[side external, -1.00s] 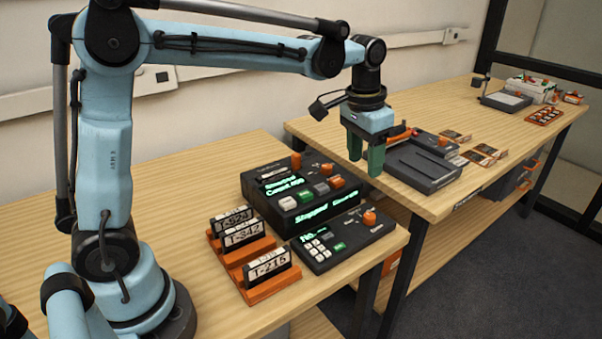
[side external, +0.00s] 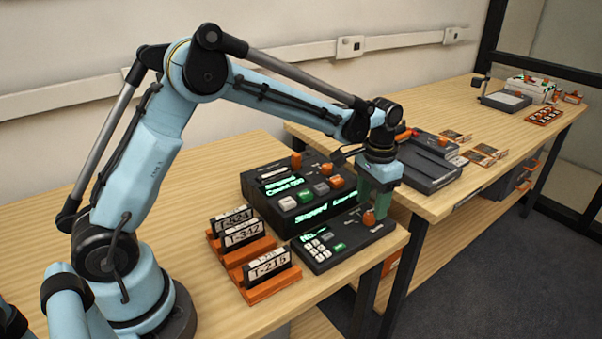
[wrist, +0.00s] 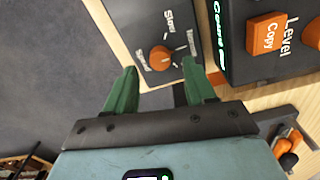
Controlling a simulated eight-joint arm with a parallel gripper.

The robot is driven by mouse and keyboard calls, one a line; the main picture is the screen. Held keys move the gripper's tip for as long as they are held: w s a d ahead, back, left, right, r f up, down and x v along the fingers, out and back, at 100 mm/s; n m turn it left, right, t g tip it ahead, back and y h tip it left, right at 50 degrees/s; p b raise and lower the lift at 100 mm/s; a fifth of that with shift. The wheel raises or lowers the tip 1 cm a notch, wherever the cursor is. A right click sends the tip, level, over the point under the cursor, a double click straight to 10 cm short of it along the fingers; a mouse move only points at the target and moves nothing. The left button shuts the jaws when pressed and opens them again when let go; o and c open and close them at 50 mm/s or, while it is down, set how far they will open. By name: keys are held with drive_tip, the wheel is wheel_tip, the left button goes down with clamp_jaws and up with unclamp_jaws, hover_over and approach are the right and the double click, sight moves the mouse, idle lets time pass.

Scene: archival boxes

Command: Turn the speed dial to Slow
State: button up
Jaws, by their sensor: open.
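The orange dial (side external: 369,218) sits at the right end of the low dark control panel (side external: 343,240) near the bench's right edge. It also shows in the wrist view (wrist: 160,57), with a label reading "Slow" above it and two more labels at its sides, too blurred to read surely. The dial's pointer direction is not clear. My gripper (wrist: 160,68) is open and empty. Its green fingers appear on either side of the dial in the wrist view. In the side view my gripper (side external: 373,203) is close above and behind the dial; contact cannot be told.
A larger console (side external: 300,195) with lit text, buttons and orange knobs stands directly behind the panel. Orange holders with labelled cards (side external: 262,285) stand to its left. A gap separates this bench from the second bench (side external: 440,125), which holds a dark device (side external: 420,165).

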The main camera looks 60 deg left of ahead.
sight(370, 215)
drive_tip(key=shift+f, duration=1.55)
clamp_jaws()
drive_tip(key=shift+n, duration=0.4)
drive_tip(key=n, duration=0.4)
drive_tip(key=shift+n, duration=0.3)
drive_tip(key=n, duration=0.5)
drive_tip(key=shift+n, duration=0.3)
